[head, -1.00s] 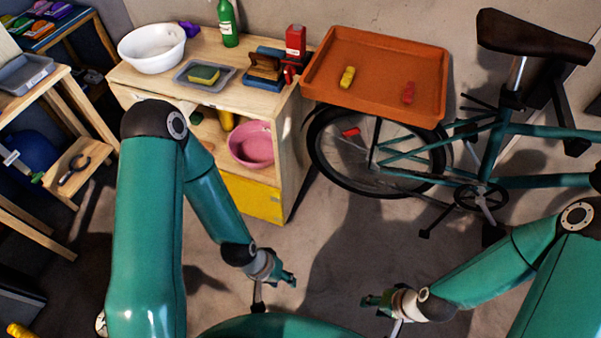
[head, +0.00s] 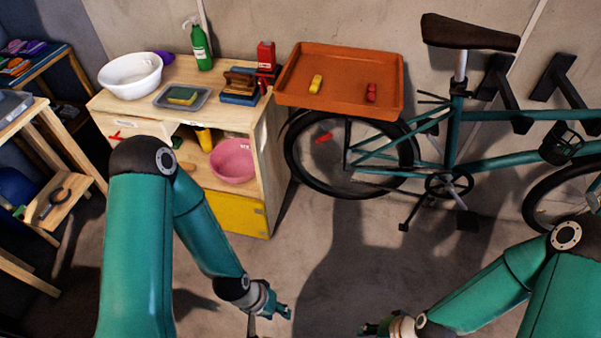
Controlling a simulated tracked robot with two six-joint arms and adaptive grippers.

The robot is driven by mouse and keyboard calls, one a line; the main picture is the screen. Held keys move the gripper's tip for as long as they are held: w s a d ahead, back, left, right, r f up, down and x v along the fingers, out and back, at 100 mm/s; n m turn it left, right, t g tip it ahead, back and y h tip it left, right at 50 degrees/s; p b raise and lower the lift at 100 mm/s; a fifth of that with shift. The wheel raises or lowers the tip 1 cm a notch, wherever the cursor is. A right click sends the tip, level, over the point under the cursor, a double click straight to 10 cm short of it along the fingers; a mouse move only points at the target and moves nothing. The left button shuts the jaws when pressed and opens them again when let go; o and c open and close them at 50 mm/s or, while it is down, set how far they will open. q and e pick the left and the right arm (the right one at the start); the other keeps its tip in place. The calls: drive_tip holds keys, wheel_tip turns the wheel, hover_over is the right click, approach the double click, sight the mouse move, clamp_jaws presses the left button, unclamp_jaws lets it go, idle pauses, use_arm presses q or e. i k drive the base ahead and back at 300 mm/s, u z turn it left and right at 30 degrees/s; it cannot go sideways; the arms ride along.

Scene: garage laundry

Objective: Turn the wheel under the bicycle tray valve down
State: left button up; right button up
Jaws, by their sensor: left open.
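The teal bicycle (head: 455,130) stands against the back wall on the right. Its rear wheel (head: 293,165) is under an orange tray (head: 340,101), which hides the top of the wheel. A small red piece (head: 323,137) shows on the wheel, left of its hub; I cannot tell whether it marks the valve. My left gripper (head: 287,312) is open and empty, low in the picture, well short of the wheel. My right gripper (head: 366,329) is at the bottom edge, partly cut off, apart from the bicycle; its jaws are unclear.
A yellow block (head: 315,84) and a red block (head: 371,92) lie in the tray. A wooden cabinet (head: 257,185) with a white basin (head: 130,76) and a pink bowl (head: 233,161) stands left of the wheel. The floor (head: 345,240) before the wheel is clear.

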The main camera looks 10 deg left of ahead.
sight(393, 131)
drive_tip(key=z, duration=0.05)
drive_tip(key=i, duration=0.9)
drive_tip(key=u, duration=0.2)
drive_tip(key=k, duration=0.9)
drive_tip(key=z, duration=0.15)
drive_tip(key=i, duration=0.9)
drive_tip(key=u, duration=0.05)
